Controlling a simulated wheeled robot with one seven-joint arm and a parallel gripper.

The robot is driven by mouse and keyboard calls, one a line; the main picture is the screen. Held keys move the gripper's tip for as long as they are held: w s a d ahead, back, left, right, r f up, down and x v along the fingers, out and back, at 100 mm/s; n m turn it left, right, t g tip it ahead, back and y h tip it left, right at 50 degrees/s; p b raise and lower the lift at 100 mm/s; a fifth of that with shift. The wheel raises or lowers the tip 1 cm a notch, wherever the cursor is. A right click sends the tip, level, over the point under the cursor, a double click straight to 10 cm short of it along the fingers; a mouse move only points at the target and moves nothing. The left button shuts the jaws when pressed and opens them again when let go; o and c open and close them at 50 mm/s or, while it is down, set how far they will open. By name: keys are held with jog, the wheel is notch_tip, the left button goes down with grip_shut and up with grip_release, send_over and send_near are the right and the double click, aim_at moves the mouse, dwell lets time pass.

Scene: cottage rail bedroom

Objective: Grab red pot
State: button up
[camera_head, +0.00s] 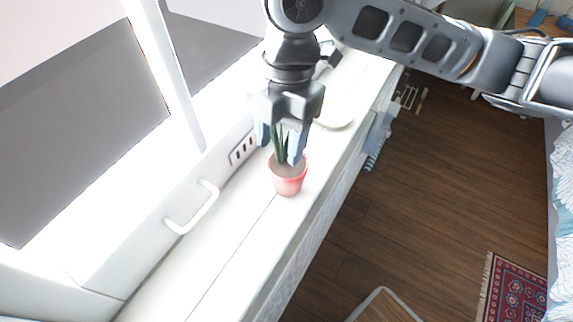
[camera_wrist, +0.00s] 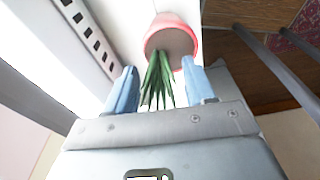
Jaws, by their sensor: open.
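The red pot (camera_head: 287,180) stands upright on the white window ledge and holds a green spiky plant (camera_head: 279,143). My gripper (camera_head: 279,152) points down just above the pot, with its blue-grey fingers on either side of the leaves. In the wrist view the pot (camera_wrist: 171,36) lies beyond the fingertips, and the leaves (camera_wrist: 158,80) reach back between the fingers of my gripper (camera_wrist: 163,82). The fingers are open and hold nothing. Whether a finger touches the leaves or the rim cannot be told.
The white ledge (camera_head: 215,270) is narrow, with the window frame and a white handle (camera_head: 193,208) on its left. A slotted vent (camera_head: 242,148) is close to the gripper. A pale round item (camera_head: 336,113) lies behind. The wooden floor (camera_head: 425,190) is at right.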

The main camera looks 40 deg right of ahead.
jog(key=shift+a+f, duration=0.1)
jog(key=shift+f, duration=0.5)
grip_shut()
dwell(0.4)
